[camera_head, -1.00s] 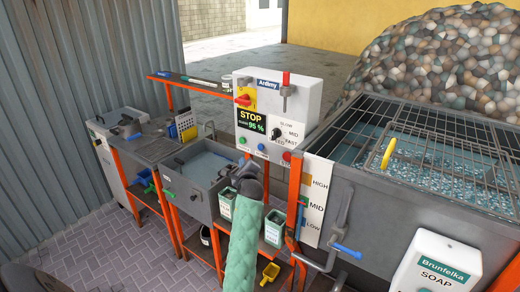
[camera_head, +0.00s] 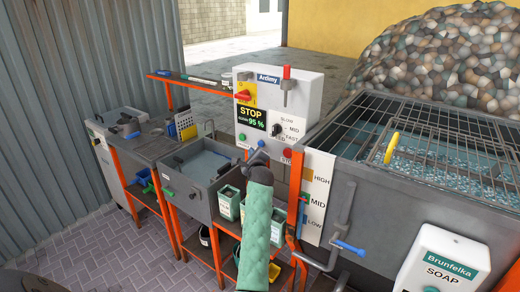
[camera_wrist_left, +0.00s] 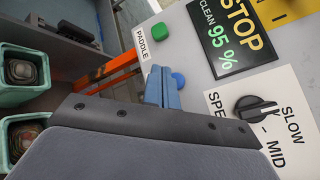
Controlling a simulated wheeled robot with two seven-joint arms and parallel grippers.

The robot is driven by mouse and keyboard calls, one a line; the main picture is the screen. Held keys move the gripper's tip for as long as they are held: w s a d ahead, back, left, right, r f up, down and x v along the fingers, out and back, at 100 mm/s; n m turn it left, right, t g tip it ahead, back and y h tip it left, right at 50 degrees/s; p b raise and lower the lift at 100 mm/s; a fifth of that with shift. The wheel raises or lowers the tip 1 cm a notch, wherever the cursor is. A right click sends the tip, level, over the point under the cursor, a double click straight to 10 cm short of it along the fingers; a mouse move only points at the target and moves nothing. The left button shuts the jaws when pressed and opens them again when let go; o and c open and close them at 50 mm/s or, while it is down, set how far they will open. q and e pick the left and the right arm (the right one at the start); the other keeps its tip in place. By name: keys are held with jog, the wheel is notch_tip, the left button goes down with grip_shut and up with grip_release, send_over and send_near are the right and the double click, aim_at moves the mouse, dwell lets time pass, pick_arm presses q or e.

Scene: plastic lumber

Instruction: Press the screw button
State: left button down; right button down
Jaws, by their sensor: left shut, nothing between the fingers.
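The white control box (camera_head: 285,105) carries a row of small buttons. A green button (camera_wrist_left: 160,32) has a PADDLE label in the left wrist view. A blue button (camera_wrist_left: 178,80) lies below it there, right beside my left gripper's blue fingertips (camera_wrist_left: 160,88); any label on it is hidden, and I cannot tell whether they touch. In the head view my left gripper (camera_head: 259,155) is just below the blue button (camera_head: 262,144). It is shut and empty. A red button (camera_head: 287,154) is to its right. My right gripper is not in view.
A speed knob (camera_wrist_left: 256,108) and a STOP 95 % display (camera_wrist_left: 236,38) sit close by on the panel. Open green containers (camera_head: 229,203) stand below. A grey tank with a wire grid (camera_head: 440,130) fills the right side.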

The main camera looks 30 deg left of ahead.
aim_at(261, 144)
pick_arm(q)
jog(key=w, duration=0.3)
jog(key=shift+d, duration=0.15)
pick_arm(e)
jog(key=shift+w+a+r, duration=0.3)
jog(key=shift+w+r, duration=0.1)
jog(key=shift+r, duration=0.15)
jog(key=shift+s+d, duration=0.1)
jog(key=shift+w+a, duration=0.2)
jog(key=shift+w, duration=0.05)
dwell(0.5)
pick_arm(q)
jog(key=shift+w, duration=0.1)
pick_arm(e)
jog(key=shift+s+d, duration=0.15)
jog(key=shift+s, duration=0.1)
pick_arm(q)
jog(key=shift+w+r, duration=0.1)
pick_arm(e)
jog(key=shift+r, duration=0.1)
